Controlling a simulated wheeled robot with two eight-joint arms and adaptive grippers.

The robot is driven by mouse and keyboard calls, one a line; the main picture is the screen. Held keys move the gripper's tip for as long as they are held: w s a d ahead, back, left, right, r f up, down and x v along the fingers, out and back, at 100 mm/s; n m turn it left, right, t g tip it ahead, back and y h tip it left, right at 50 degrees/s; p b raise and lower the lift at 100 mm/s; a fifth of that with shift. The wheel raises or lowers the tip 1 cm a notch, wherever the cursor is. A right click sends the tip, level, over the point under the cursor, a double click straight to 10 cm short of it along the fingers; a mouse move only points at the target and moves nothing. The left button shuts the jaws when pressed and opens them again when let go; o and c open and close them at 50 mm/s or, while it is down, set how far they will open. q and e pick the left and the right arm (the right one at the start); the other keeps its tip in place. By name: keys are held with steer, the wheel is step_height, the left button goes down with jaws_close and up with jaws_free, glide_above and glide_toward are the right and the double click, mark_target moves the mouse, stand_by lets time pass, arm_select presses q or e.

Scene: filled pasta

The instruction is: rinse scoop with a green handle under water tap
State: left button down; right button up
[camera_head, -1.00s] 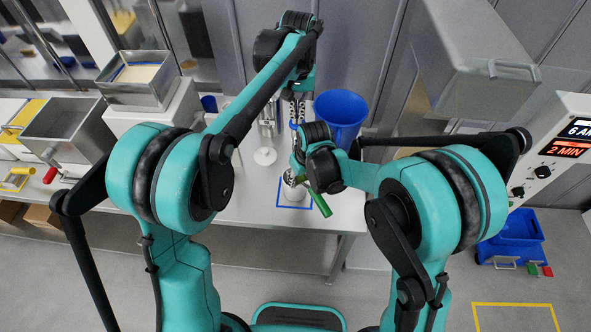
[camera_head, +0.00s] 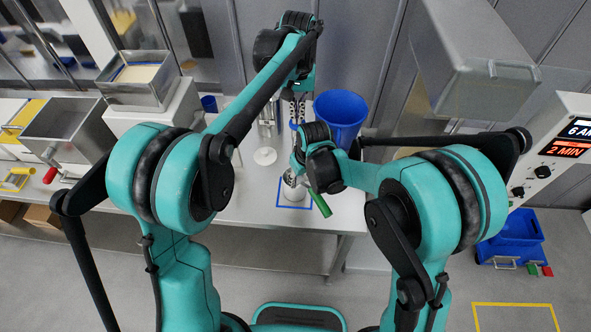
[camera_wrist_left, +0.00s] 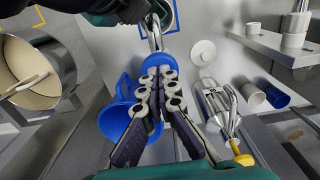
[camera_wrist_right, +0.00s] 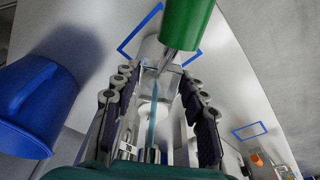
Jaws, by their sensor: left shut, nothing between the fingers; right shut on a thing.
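The scoop's green handle (camera_head: 321,204) slants down to the right in the head view, below my right gripper (camera_head: 302,168). In the right wrist view the green handle (camera_wrist_right: 186,22) is at the top, and its metal shank runs down between the fingers of my right gripper (camera_wrist_right: 160,88), which is shut on the scoop. A thin pale-blue streak, perhaps water, shows between those fingers. My left gripper (camera_head: 298,108) is shut and empty. In the left wrist view its closed fingertips (camera_wrist_left: 160,78) are at a blue part, perhaps of the tap; whether they touch is unclear. The tap is mostly hidden.
A blue jug (camera_head: 340,112) stands close right of the grippers; it also shows in the right wrist view (camera_wrist_right: 35,105). A blue square outline (camera_head: 294,207) marks the table's front. A white disc (camera_head: 265,156) lies left. Metal hoppers (camera_head: 68,128) stand farther left.

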mark_target(318, 203)
arm_select(q)
steer(key=shift+r, duration=3.5)
steer(key=shift+f, duration=0.25)
arm_select(e)
steer(key=shift+s+d, duration=0.7)
steer(key=shift+s, duration=0.3)
steer(key=shift+s+d, duration=0.7)
steer(key=shift+s, duration=0.25)
arm_select(q)
steer(key=shift+b, duration=0.3)
arm_select(e)
steer(key=shift+s+d, duration=0.7)
steer(key=shift+s, duration=0.35)
steer(key=shift+s+d, duration=0.7)
steer(key=shift+s, duration=0.35)
arm_select(q)
steer(key=shift+f, duration=0.1)
